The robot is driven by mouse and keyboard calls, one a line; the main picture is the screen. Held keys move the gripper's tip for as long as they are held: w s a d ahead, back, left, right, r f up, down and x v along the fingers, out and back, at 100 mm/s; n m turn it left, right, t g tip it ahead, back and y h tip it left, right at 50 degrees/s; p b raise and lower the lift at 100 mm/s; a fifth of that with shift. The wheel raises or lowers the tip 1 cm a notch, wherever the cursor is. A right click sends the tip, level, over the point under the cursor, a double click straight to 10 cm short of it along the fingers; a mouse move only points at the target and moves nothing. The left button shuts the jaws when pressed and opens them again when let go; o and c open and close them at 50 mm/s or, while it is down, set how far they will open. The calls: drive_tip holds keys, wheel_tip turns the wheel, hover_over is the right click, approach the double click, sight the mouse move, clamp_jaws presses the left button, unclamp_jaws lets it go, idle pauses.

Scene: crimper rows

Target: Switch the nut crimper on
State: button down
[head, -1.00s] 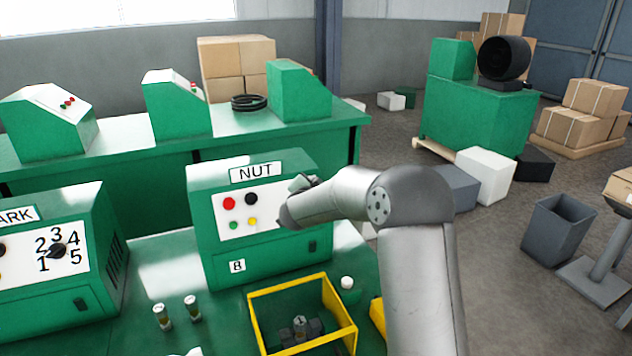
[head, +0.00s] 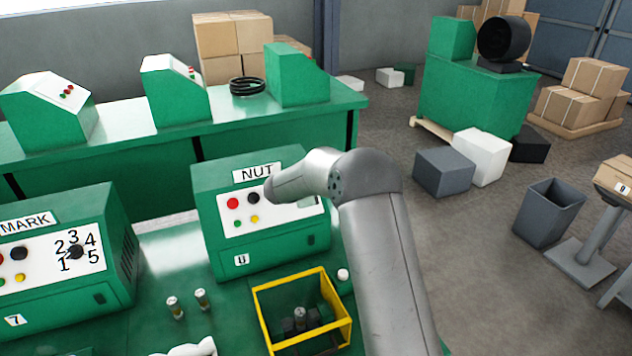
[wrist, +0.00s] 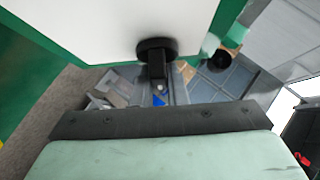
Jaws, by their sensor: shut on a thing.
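The nut crimper (head: 258,250) is a green box with a NUT label and an 8 tag. Its white front panel carries a red button (head: 232,203), a black round control (head: 253,198), and small green and yellow lamps. My arm crosses the panel's right part and hides it; my fingers do not show in the head view. In the wrist view a black knob (wrist: 153,47) with a stem stands on the white panel (wrist: 100,25). My gripper (wrist: 158,84) is at that knob and shut on it. Fine finger contact is hard to see.
The MARK machine (head: 60,275) with a numbered dial stands at left. A yellow-rimmed bin (head: 292,284) with dark parts, two small cylinders (head: 188,303) and a white cap (head: 343,274) are on the bench in front. A back bench holds green machines.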

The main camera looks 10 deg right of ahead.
drive_tip(key=shift+a+f, duration=0.25)
drive_tip(key=shift+a, duration=0.05)
drive_tip(key=c, duration=1.4)
unclamp_jaws()
drive_tip(key=shift+c, duration=0.2)
drive_tip(key=shift+r, duration=0.15)
drive_tip(key=shift+s+r, duration=0.15)
drive_tip(key=b+v, duration=0.3)
drive_tip(key=v, duration=1.4)
